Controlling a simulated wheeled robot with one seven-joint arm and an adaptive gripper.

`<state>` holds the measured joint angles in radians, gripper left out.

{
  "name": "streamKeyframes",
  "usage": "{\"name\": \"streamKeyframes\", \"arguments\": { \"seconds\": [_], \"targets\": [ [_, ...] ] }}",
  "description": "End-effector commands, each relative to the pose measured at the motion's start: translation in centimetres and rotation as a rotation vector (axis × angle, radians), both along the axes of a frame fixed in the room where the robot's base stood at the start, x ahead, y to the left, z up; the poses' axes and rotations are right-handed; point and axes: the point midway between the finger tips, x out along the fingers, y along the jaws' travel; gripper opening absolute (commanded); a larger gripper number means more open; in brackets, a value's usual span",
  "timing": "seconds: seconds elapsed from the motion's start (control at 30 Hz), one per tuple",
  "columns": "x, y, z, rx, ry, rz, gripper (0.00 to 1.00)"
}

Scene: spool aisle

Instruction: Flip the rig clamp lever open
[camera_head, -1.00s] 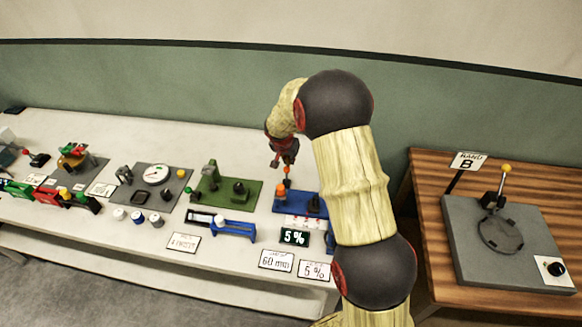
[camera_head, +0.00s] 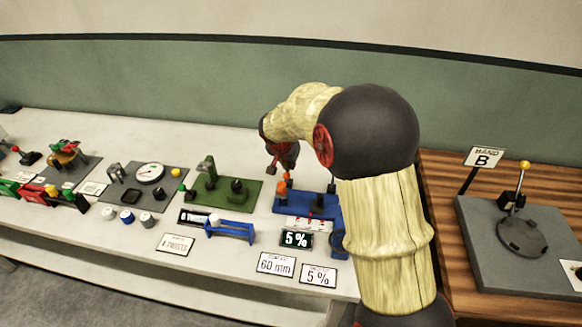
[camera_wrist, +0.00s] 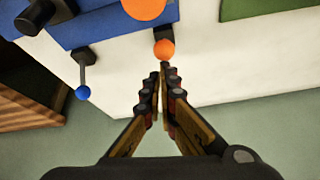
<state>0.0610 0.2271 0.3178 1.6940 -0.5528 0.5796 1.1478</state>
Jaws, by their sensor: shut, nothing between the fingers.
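A blue rig (camera_head: 335,207) stands at the right end of the white bench. Small orange balls show at its left end, one of them an orange ball (camera_head: 282,189) low on the base. In the wrist view an orange ball (camera_wrist: 165,49) on a dark stub lies just beyond my fingertips, with a larger orange part (camera_wrist: 143,8) behind it. A lever with a blue ball (camera_wrist: 83,92) sticks out to the left. I cannot tell which of these is the clamp lever. My gripper (camera_wrist: 163,72) is shut and empty, pointing at the nearer orange ball; contact is unclear.
A green fixture (camera_head: 222,192) and a blue slide gauge (camera_head: 232,229) stand left of the rig. A wooden table (camera_head: 450,185) with a grey plate and yellow-knobbed lever (camera_head: 524,166) is at right. My arm hides part of the bench.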

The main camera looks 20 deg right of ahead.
Motion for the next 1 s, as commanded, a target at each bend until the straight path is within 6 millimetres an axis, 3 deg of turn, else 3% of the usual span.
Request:
{"name": "streamKeyframes", "arguments": {
  "seconds": [0.73, 1.0],
  "targets": [
    [-1.15, 0.55, -1.17, 0.003, 0.023, -0.001, 0.0],
    [-1.19, 0.53, -0.49, 0.003, 0.024, -0.002, 0.0]
  ]
}}
